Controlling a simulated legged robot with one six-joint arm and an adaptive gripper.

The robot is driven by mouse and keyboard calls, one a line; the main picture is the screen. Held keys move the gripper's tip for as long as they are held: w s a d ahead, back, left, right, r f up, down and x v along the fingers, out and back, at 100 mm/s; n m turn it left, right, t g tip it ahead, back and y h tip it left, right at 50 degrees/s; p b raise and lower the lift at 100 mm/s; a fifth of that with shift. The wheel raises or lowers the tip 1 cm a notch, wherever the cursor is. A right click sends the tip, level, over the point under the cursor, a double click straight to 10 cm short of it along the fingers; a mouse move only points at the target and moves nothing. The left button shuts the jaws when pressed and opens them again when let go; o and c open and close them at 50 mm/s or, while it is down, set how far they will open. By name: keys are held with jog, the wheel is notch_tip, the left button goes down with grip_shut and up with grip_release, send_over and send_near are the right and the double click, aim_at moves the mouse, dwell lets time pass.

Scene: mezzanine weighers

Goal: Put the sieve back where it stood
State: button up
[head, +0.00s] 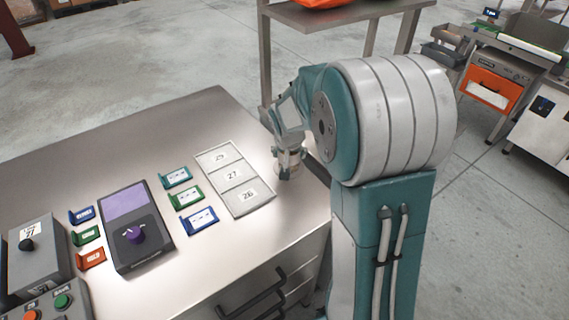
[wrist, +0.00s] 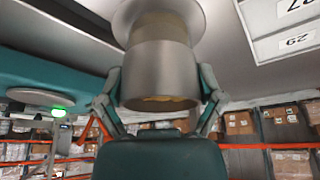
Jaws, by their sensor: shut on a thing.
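The sieve (head: 289,160) is a small metallic cylinder with a pale band, near the right edge of the steel table. It looks upright. In the wrist view the sieve (wrist: 160,75) fills the upper middle, with a wider round part toward the table surface. My gripper (head: 287,143) is shut on it, with one finger on each side; the gripper (wrist: 160,97) also shows in the wrist view. I cannot tell whether the sieve touches the table. A pale three-cell plate (head: 248,211) marked 29, 27 and 26 lies just left of the sieve, its cells bare.
Small teal (head: 175,177), green (head: 186,197) and blue (head: 198,221) card holders stand left of the plate. Beyond them are a dark device with a purple screen (head: 122,206) and a grey box (head: 38,258). A metal stand (head: 335,14) rises behind the table.

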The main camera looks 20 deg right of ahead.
aim_at(290, 163)
jog(key=shift+w+d+f, duration=0.35)
jog(key=shift+w+f, duration=0.05)
jog(key=shift+f, duration=0.1)
jog(key=shift+w+d+f, duration=0.3)
jog(key=shift+w+f, duration=0.05)
jog(key=shift+f, duration=0.15)
notch_tip(290, 163, down, 2)
jog(key=shift+f, duration=0.25)
jog(key=shift+a+f, duration=0.25)
jog(key=shift+a, duration=0.35)
jog(key=o, duration=1)
jog(key=shift+d+f, duration=0.1)
jog(key=shift+o, duration=0.2)
jog(key=shift+d, duration=0.35)
jog(key=shift+a, duration=0.1)
